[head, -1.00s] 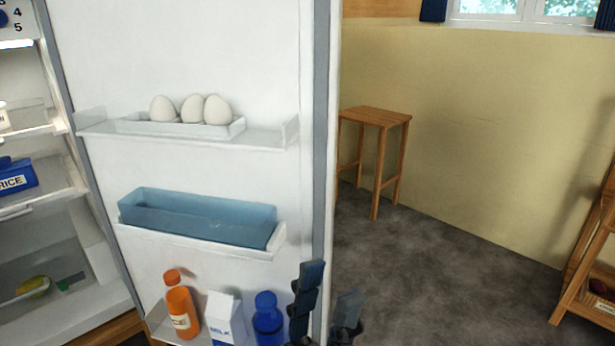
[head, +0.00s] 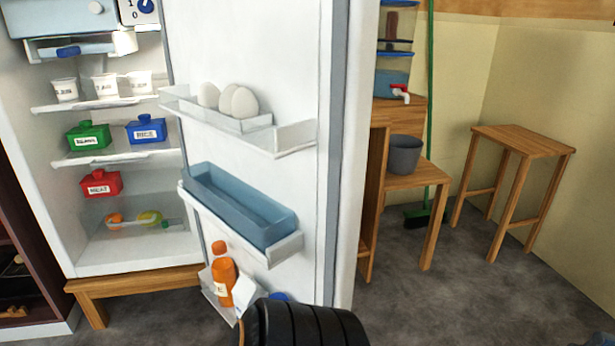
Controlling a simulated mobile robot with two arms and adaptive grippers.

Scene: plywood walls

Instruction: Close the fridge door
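The fridge door (head: 262,50) stands open, with its white inner side facing me and its free edge to the right. Its racks hold white eggs (head: 238,102), a blue bin (head: 240,208), and an orange bottle (head: 223,280) beside a partly hidden milk carton (head: 245,290). The fridge body (head: 120,262) is open at the left. A black ribbed part of my arm is in front of the door's lower edge and hides part of the lowest rack. I cannot tell whether it touches the door. Neither gripper's fingers show.
Inside the fridge are a green box (head: 88,136), a blue box (head: 146,131), a red box (head: 100,183) and white cups. The fridge stands on a wooden base (head: 150,284). Behind the door are a shelf unit with a grey bucket (head: 404,155), a green broom (head: 430,90) and a stool (head: 522,142).

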